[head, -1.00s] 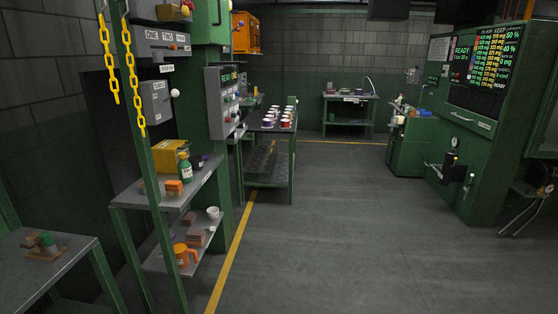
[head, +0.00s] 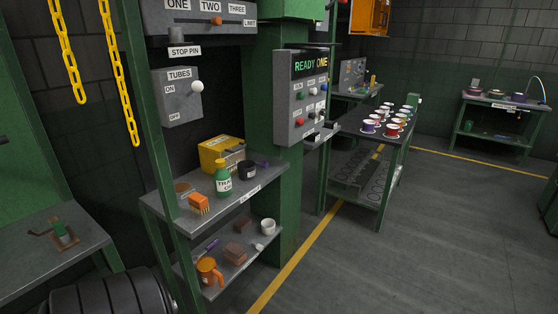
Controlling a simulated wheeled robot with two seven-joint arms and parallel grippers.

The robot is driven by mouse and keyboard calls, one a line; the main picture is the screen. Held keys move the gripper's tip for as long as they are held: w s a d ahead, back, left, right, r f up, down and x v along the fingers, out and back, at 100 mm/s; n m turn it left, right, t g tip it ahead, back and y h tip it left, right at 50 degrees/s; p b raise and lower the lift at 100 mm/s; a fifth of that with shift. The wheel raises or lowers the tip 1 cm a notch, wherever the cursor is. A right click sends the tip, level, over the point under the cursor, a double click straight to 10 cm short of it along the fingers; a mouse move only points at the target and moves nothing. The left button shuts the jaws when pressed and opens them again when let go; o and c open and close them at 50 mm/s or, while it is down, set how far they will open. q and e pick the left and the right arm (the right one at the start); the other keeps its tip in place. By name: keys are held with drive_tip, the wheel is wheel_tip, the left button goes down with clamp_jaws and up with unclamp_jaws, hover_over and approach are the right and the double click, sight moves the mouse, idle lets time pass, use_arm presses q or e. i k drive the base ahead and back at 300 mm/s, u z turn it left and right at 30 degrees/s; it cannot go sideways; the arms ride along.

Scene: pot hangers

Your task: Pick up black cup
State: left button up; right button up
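A small black cup-like object (head: 247,169) stands on the upper grey shelf (head: 232,193), to the right of a green bottle (head: 223,179) and in front of a yellow box (head: 221,153). It is small in the picture, so I cannot make out a handle. Neither of my grippers shows in the head view.
An orange block (head: 199,203) sits near the shelf's left front. The lower shelf (head: 222,279) holds an orange mug (head: 208,271), a white cup (head: 268,226) and brown blocks. A green post (head: 152,120) and yellow chains (head: 122,80) stand left. Floor (head: 370,260) at right is clear.

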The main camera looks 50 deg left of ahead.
sight(246, 169)
drive_tip(key=i, duration=2.55)
drive_tip(key=u, duration=2.2)
